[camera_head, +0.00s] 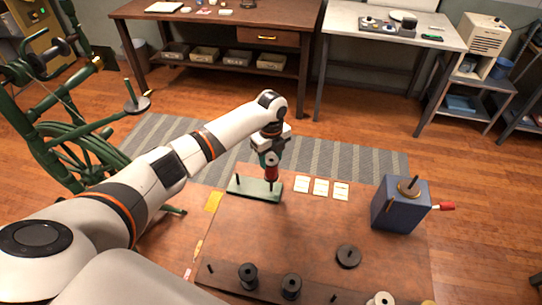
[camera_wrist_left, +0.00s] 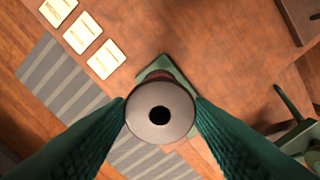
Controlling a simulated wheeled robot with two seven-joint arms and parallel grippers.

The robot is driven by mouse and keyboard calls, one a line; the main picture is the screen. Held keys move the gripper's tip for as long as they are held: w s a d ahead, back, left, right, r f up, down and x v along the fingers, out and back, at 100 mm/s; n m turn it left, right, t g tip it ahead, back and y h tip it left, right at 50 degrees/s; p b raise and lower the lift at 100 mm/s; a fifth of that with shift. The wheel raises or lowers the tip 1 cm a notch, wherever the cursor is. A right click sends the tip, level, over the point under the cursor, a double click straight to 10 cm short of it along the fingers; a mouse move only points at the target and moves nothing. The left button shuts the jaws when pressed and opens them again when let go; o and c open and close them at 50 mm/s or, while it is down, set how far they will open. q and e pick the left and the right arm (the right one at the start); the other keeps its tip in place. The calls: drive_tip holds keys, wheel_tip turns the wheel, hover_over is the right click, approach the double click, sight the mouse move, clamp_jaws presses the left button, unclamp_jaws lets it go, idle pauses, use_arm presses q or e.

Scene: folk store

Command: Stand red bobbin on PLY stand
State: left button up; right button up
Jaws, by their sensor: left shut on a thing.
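My left gripper (camera_head: 268,157) is shut on the red bobbin (camera_head: 271,173) and holds it upright over the right part of a green stand (camera_head: 256,192), which I take as the PLY stand. The stand lies at the table's far edge, with a dark peg showing at its left. Whether the bobbin touches the stand or fits over a peg I cannot tell. In the left wrist view the bobbin's grey round end (camera_wrist_left: 160,123) with a dark hole sits between the green fingers and hides most of the stand (camera_wrist_left: 172,68). My right gripper is out of view.
White cards (camera_head: 321,187) lie right of the stand. A blue box (camera_head: 399,208) with a peg and red-handled crank stands at the table's right. A green spinning wheel (camera_head: 75,150) stands left.

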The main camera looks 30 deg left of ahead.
sight(271, 172)
use_arm(q)
drive_tip(key=shift+f, duration=0.1)
idle(0.5)
drive_tip(key=shift+f+b, duration=0.55)
drive_tip(key=shift+f, duration=0.45)
drive_tip(key=shift+f+b, duration=1.65)
drive_tip(key=shift+f, duration=0.9)
drive_tip(key=o, duration=0.8)
